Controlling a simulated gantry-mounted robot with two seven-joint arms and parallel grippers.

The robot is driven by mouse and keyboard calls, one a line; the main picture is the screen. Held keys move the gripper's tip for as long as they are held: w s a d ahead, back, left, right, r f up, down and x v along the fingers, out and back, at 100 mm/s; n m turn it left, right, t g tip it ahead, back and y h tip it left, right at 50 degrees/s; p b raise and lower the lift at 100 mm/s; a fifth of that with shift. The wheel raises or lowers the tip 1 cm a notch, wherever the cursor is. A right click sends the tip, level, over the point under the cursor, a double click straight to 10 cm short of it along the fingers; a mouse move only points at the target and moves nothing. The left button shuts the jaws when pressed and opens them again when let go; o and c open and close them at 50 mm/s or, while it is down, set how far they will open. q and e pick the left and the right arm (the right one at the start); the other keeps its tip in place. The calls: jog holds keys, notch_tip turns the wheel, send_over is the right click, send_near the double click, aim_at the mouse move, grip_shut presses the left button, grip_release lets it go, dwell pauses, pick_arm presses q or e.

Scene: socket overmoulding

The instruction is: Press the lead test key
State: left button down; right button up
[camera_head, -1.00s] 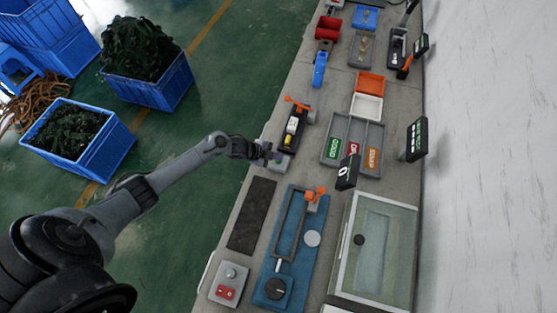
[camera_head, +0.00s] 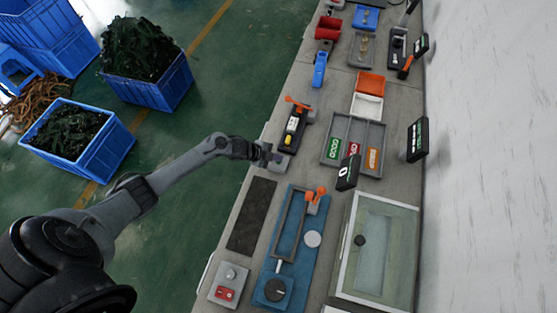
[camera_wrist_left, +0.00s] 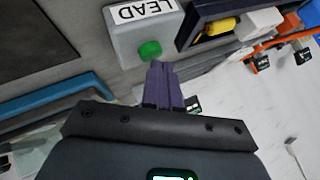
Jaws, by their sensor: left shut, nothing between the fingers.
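The lead test key is a green round button (camera_wrist_left: 150,49) on a grey box (camera_wrist_left: 124,40) with a white "LEAD" label (camera_wrist_left: 142,10), seen in the left wrist view. In the head view the box (camera_head: 281,163) shows at the bench's left edge, partly behind my gripper. My left gripper (camera_wrist_left: 160,68) is shut and empty, its purple fingertips just beside the green button. I cannot tell whether they touch it. The same gripper shows in the head view (camera_head: 274,155). My right gripper is not in view.
A dark fixture with a yellow part (camera_head: 290,139) and orange lever (camera_head: 298,103) stands just beyond the key box. A grey three-bin tray (camera_head: 350,117) is to the right. A dark mat (camera_head: 252,215) and blue fixture (camera_head: 317,245) lie nearer.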

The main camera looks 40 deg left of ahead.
pick_arm(q)
jog(key=shift+f, duration=0.25)
dwell(0.5)
jog(key=shift+r, duration=0.4)
jog(key=shift+r+p, duration=0.5)
jog(key=shift+p, duration=0.2)
jog(key=shift+r, duration=0.25)
notch_tip(320, 180, up, 5)
jog(key=p, duration=0.4)
jog(key=shift+f+p, duration=0.2)
jog(key=shift+p, duration=0.1)
